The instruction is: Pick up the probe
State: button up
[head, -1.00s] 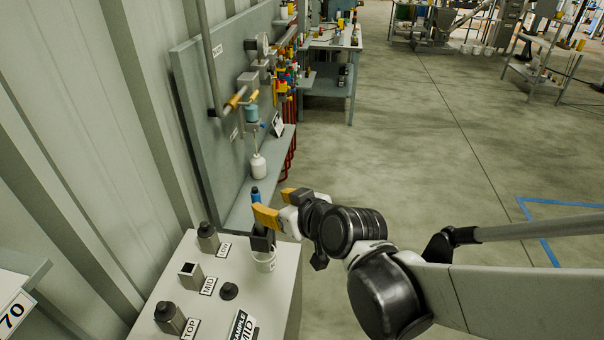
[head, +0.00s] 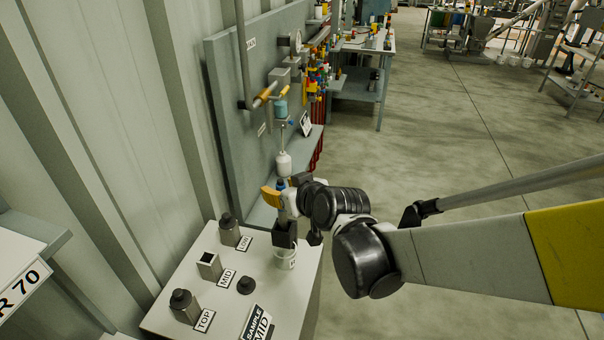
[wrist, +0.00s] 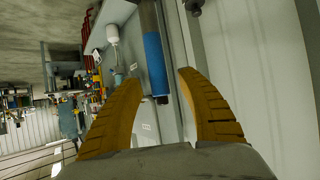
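The probe (wrist: 155,62) shows in the wrist view as a blue cylindrical handle with a grey shaft and a dark end. In the head view, its blue part (head: 281,185) stands upright at my gripper, above a dark block (head: 285,236) at a white cup (head: 287,258). My gripper (wrist: 160,80) is open. Its two yellow fingers stand on either side of the handle, with a visible gap on each side. In the head view, my gripper (head: 284,190) partly hides the probe. Whether the probe's lower end sits inside the block is unclear.
The grey cabinet top (head: 225,300) carries posts labelled TOP (head: 184,306), MID (head: 209,265) and LOW (head: 229,231), a black knob (head: 246,286) and a SAMPLE MID sign (head: 257,325). A white bottle (head: 283,163) hangs beyond my gripper by the wall panel.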

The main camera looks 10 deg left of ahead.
grip_shut()
